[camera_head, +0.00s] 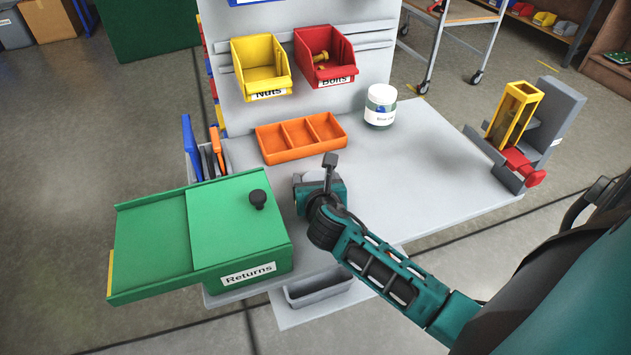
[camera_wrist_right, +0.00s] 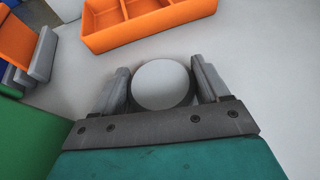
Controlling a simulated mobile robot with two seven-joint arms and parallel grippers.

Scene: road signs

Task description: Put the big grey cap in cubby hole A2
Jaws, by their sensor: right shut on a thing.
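The big grey cap (camera_wrist_right: 161,84) is a round, light grey disc between the two fingers of my right gripper (camera_wrist_right: 160,74) in the right wrist view. The gripper is shut on it. In the head view my right gripper (camera_head: 318,180) is low over the white worktop, in front of the orange tray and right of the green box; the cap there is mostly hidden by the gripper. I cannot tell whether the cap touches the worktop. No label A2 can be read in either view. My left gripper is not in view.
An orange three-part tray (camera_head: 270,146) stands behind. The green Returns box (camera_head: 237,220) is close on the left. A labelled jar (camera_head: 379,106) stands right of the tray, and a yellow-and-red fixture (camera_head: 514,120) at the far right. The worktop (camera_head: 430,160) between them is clear.

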